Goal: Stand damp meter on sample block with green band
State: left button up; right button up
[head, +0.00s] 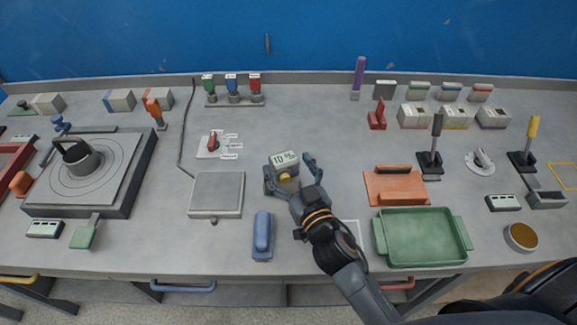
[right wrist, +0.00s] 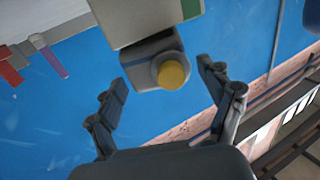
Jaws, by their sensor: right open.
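The damp meter (head: 284,158) has a pale face reading "10 %" and stands at mid-table in the head view. The right wrist view shows its grey body with a round yellow knob (right wrist: 172,73). There a beige block with a green band (right wrist: 191,8) adjoins the meter; this view is upside down, so the block appears to be under it. In the head view the block is mostly hidden. My right gripper (head: 290,177) is open, its fingers spread around the meter's near side. In the wrist view both fingers (right wrist: 165,95) stand clear of the meter. My left gripper is not in view.
A grey square plate (head: 217,193) and a blue-handled tool (head: 262,234) lie left of my arm. An orange board (head: 394,187) and a green tray (head: 424,240) lie right. Blocks with blue (head: 120,100) and orange (head: 157,97) bands stand back left. Table behind the meter is clear.

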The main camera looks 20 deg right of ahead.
jog(key=shift+r, duration=0.2)
jog(key=shift+s+f, duration=0.15)
jog(key=shift+s, duration=0.2)
jog(key=s+d+b, duration=0.1)
jog(key=s+b, duration=0.2)
jog(key=s, duration=0.8)
jog(key=shift+s+d, duration=0.15)
jog(key=shift+d, duration=0.05)
